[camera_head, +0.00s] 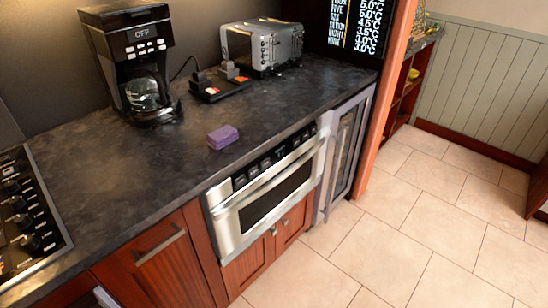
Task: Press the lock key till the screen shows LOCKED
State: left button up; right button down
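The steel microwave drawer (228,222) is built in under the counter's front edge, right of centre. It looks shut, with a long bar handle across its front. A dark control panel (275,156) runs along its top, with a row of small keys. The key labels are too small to read, so I cannot tell which one is the lock key. I cannot make out a screen reading on the panel. Neither of my grippers is in view.
The dark counter (110,165) holds a coffee maker (119,25) showing OFF, a toaster (262,47), a small black tray (217,88) and a purple sponge (222,137). A cooktop (28,220) is at the left. The tiled floor (390,240) is clear.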

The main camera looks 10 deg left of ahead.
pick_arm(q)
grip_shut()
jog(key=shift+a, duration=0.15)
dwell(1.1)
